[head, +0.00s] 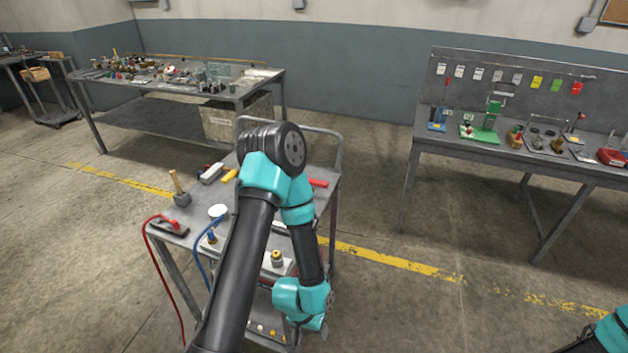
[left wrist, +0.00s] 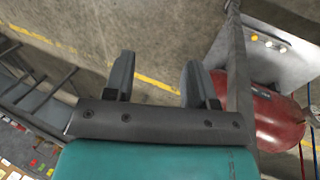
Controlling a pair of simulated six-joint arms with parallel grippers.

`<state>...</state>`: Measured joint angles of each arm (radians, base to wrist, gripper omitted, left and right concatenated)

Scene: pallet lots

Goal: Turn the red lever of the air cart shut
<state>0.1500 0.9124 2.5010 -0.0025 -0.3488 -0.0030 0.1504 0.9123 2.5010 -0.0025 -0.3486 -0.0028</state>
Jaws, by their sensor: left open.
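The air cart (head: 178,238) is a grey metal cart with red and blue hoses, partly hidden behind my left arm in the head view. Its red tank (left wrist: 278,118) shows in the left wrist view, to the right of my left gripper (left wrist: 158,64). That gripper is open, with nothing between its fingers, and points at bare floor beside the cart. In the head view its fingers are not clear. A red bar-shaped part (head: 318,183) lies at the cart top's far right; I cannot tell if it is the lever. My right gripper is out of view.
A mallet (head: 180,190) and a yellow-handled item (head: 229,176) are on the cart top. A cluttered workbench (head: 180,84) stands at the back left. Another bench (head: 455,150) stands at the right. The floor between cart and right bench is clear.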

